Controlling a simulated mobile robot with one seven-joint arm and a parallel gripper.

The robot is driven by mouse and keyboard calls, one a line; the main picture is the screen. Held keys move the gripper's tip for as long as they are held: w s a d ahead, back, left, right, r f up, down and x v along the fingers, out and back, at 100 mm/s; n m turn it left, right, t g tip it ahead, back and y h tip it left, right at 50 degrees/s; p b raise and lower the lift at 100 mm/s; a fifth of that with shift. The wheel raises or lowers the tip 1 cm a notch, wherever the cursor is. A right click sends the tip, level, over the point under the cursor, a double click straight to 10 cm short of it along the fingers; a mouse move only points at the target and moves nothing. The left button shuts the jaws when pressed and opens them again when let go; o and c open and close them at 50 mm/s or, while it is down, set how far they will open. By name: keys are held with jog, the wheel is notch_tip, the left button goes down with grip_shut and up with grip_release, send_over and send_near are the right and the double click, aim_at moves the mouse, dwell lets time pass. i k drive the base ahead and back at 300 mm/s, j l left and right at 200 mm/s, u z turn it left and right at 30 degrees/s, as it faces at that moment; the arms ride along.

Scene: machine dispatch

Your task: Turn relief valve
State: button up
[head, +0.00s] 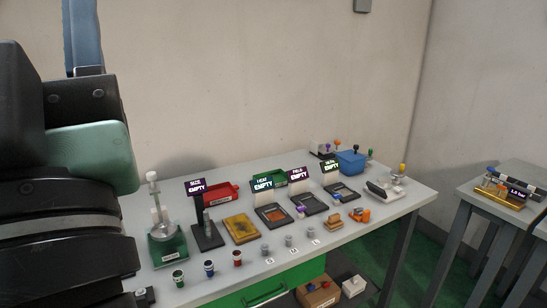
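I cannot tell for sure which thing is the relief valve. A small orange fitting (360,215) lies near the front right of the grey table. A white device (386,191) with a yellow knob (402,167) stands at the table's right end. A green-based stand (167,247) with a white upright part is at the left end. All are small in the picture. Large parts of my own body fill the left side and hide the table's left end. My gripper's fingertips do not show.
The table (230,280) carries several dark trays with "EMPTY" signs (263,184), a yellow plate (241,228), a red bin (221,194), a blue bin (350,162) and small cups along the front. A box (317,292) sits below. A second table (487,207) stands right, across a green floor gap.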

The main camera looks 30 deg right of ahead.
aim_at(500, 187)
jog(key=l+z, duration=0.15)
jog(key=z, duration=1.6)
jog(key=i+l+z, duration=0.1)
jog(key=l, duration=0.3)
jog(key=i+l+z, duration=0.15)
jog(key=i+l, duration=0.1)
jog(key=l, duration=0.1)
